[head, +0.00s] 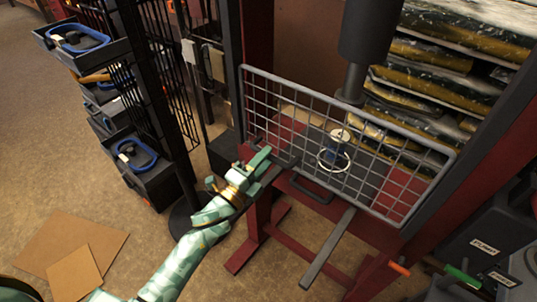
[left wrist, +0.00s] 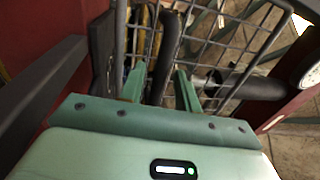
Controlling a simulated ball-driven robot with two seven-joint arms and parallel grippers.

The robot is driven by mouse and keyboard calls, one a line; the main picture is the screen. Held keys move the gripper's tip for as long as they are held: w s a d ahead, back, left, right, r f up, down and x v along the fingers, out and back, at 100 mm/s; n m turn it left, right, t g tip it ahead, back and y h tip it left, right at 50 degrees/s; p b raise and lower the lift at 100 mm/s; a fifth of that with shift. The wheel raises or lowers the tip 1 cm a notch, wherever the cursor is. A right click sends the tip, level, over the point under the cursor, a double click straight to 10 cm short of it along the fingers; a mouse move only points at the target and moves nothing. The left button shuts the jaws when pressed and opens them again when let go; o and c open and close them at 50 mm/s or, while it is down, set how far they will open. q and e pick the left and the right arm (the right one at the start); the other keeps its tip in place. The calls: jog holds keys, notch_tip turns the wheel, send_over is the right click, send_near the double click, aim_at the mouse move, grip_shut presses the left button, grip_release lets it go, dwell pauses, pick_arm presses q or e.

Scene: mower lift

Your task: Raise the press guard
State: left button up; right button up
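The press guard (head: 345,137) is a grey wire mesh panel in a tube frame, across the front of the red press. My left gripper (head: 268,166) is at the guard's lower left. In the left wrist view its fingers (left wrist: 160,72) are spread, with a dark bar (left wrist: 168,45) between them and gaps beside it. The guard's mesh (left wrist: 230,40) fills the space beyond. Whether a finger touches the bar I cannot tell. My right gripper is not in view.
A dark rack with trays (head: 145,165) and blue-rimmed items stands left of my arm. A grey lever (head: 328,248) sticks out below the guard. Shelves of bagged stock (head: 440,90) are behind. Cardboard (head: 75,250) lies on the open floor at left.

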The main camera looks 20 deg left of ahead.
pick_arm(q)
jog(key=shift+x, duration=1)
